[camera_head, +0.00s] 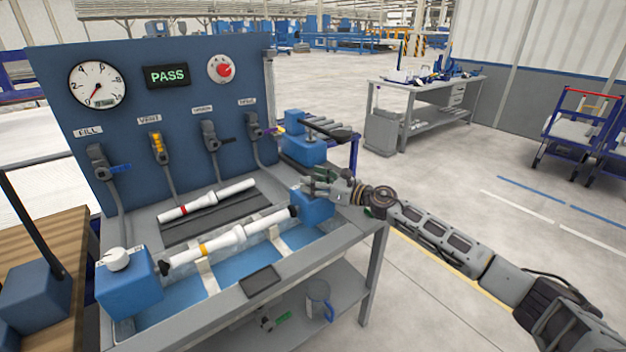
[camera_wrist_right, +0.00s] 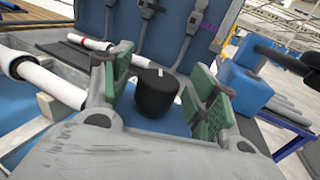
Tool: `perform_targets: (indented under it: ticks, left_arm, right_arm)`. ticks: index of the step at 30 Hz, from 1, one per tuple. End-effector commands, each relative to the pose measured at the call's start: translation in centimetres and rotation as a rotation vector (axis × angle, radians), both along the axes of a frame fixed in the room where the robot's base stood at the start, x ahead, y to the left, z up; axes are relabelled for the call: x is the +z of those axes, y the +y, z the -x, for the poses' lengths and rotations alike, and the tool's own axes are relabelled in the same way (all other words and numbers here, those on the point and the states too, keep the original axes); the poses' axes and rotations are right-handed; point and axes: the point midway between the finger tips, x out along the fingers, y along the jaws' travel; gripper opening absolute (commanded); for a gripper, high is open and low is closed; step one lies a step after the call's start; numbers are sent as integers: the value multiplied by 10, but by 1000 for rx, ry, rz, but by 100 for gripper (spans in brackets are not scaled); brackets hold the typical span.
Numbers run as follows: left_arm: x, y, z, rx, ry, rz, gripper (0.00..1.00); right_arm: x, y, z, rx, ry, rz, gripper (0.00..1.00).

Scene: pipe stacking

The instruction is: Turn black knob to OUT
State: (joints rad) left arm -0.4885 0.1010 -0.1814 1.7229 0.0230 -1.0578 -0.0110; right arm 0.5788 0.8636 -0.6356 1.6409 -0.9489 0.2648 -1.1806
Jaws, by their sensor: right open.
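The black knob (camera_wrist_right: 157,97) shows in the right wrist view, with a short white mark on its top. It stands on a blue block (camera_head: 313,211) at the right end of the bench in the head view, where my gripper mostly hides it. My right gripper (camera_head: 305,188) reaches in from the right just above that block. In the wrist view its green-padded fingers (camera_wrist_right: 163,84) are open, one on each side of the knob, with visible gaps to it. I cannot read any label around the knob. My left gripper is out of view.
A white pipe with a yellow band (camera_head: 205,248) lies beside the block; another with a red band (camera_head: 200,202) lies behind. A white knob (camera_head: 118,259) tops the left blue block. The panel (camera_head: 190,95) stands behind, with a display reading PASS (camera_head: 166,76).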

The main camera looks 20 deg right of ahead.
Motion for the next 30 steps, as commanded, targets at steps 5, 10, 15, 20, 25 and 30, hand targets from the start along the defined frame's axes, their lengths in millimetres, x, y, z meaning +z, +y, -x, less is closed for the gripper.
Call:
perform_targets:
  ticks: [5, 10, 15, 20, 25, 30]
  left_arm:
    - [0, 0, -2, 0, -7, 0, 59]
    - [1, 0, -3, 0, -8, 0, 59]
    - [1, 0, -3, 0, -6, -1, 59]
    - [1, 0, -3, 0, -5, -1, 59]
    - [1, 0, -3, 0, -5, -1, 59]
    - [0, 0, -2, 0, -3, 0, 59]
  right_arm:
    - [0, 3, -3, 0, 1, 1, 59]
    - [0, 3, -3, 0, 1, 1, 59]
    - [0, 3, -3, 0, 1, 1, 53]
    - [0, 3, -3, 0, 1, 1, 32]
    - [0, 3, -3, 0, 1, 1, 13]
    - [0, 3, -3, 1, 1, 1, 13]
